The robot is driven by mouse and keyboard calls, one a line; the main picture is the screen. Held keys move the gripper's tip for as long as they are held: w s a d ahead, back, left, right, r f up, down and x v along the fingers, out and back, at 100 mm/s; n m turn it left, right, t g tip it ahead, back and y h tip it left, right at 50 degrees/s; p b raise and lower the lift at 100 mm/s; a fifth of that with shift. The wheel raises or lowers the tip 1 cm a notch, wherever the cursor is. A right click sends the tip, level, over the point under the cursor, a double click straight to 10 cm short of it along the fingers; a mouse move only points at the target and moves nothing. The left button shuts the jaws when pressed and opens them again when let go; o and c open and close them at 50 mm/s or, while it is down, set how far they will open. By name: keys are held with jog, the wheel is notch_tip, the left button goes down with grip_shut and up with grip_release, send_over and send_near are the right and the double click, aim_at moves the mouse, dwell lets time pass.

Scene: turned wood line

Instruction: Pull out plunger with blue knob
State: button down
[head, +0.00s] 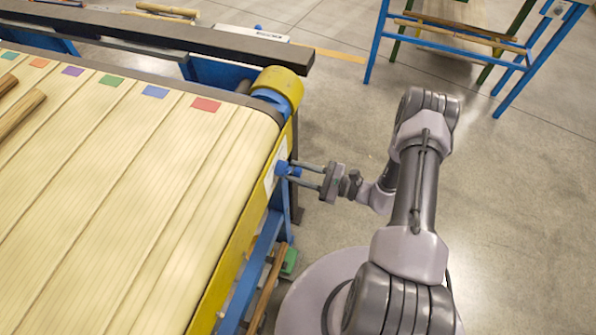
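The blue knob (283,169) sticks out from a pale plate (271,172) on the yellow side rail of the belt table, near its far right corner. My gripper (290,171) reaches in from the right, with one finger on each side of the knob at the fingertips. The fingers stand apart with the knob between them. I cannot tell whether they press on it. The plunger's shaft is not clearly seen.
The slatted belt (130,190) carries coloured patches and brown turned wood pieces (20,113). A yellow roller end (278,88) and a dark beam (160,35) lie beyond the knob. A blue rack (460,40) stands at the back right. Open floor lies between.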

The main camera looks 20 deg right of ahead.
aim_at(301, 174)
dwell(0.7)
jog(key=v, duration=0.3)
jog(key=shift+d, duration=0.1)
jog(key=shift+f, duration=0.1)
jog(key=c, duration=1)
grip_release()
jog(key=shift+s+d, duration=0.1)
jog(key=shift+c, duration=0.2)
jog(key=p+v, duration=0.3)
jog(key=v, duration=1.4)
jog(key=shift+s+d, duration=0.15)
